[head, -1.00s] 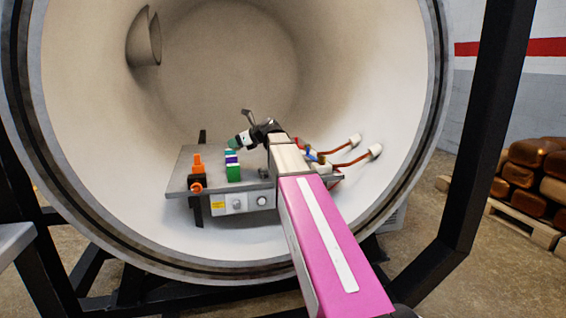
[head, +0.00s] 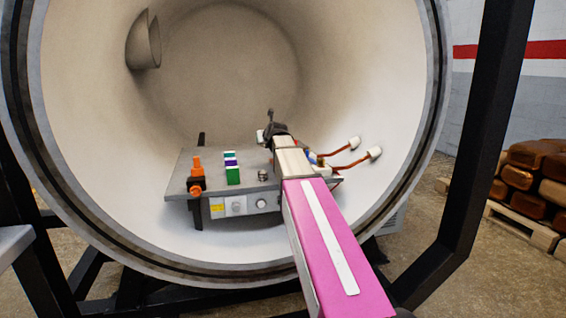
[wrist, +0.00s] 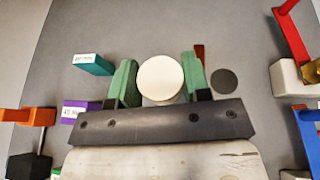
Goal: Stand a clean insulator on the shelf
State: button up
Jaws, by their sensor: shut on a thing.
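My gripper (wrist: 158,82) is shut on a round white insulator (wrist: 160,78), its green fingers on either side of it. In the head view, my gripper (head: 264,136) is over the right part of the grey shelf (head: 213,165) inside the furnace, and my arm partly hides it. In the wrist view the insulator shows end-on from above, so I cannot tell whether it touches the shelf. A dark round spot (wrist: 224,81) lies on the shelf just right of the right finger.
A labelled teal block (wrist: 92,64) and purple block (wrist: 80,111) stand left of my gripper. Orange parts (head: 196,174) are further left. White blocks with a red handle (wrist: 292,32) and a blue handle (wrist: 308,132) are on the right. Bare shelf lies ahead.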

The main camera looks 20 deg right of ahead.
jog(key=w+d+f, duration=0.1)
jog(key=d+f, duration=0.1)
jog(key=d, duration=0.1)
jog(key=w+d+f, duration=0.1)
jog(key=d+f, duration=0.1)
jog(key=d, duration=0.1)
jog(key=w+d+f, duration=0.2)
jog(key=d, duration=0.1)
jog(key=shift+d+f, duration=0.2)
jog(key=shift+d, duration=0.15)
jog(key=shift+f, duration=2)
jog(key=shift+f, duration=0.1)
jog(key=o, duration=1)
jog(key=shift+c, duration=0.2)
jog(key=v, duration=1.2)
jog(key=shift+d, duration=0.1)
